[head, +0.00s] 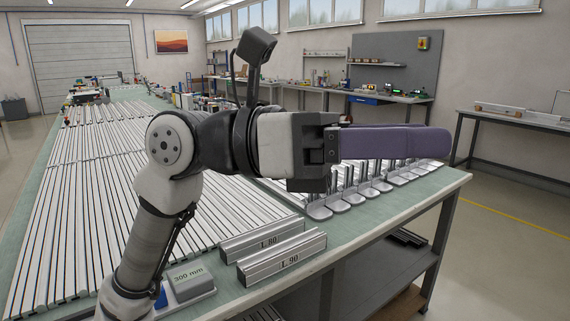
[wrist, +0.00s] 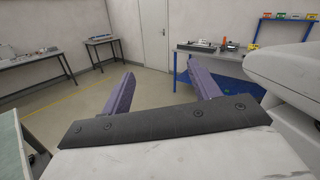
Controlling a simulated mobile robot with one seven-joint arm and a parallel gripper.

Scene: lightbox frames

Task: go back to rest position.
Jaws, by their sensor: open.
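My gripper (head: 440,143) is raised above the right part of the workbench and points to the right in the head view. Its purple fingers overlap in that view. In the wrist view my gripper (wrist: 168,82) shows its two purple fingers spread wide apart, with only floor and far furniture between them. It is open and empty. My arm stands bent in front of the bench and hides part of it.
The green-topped workbench (head: 375,222) carries many long aluminium profiles (head: 85,185). Several upright metal pieces (head: 350,198) stand below my gripper. Open floor lies to the right.

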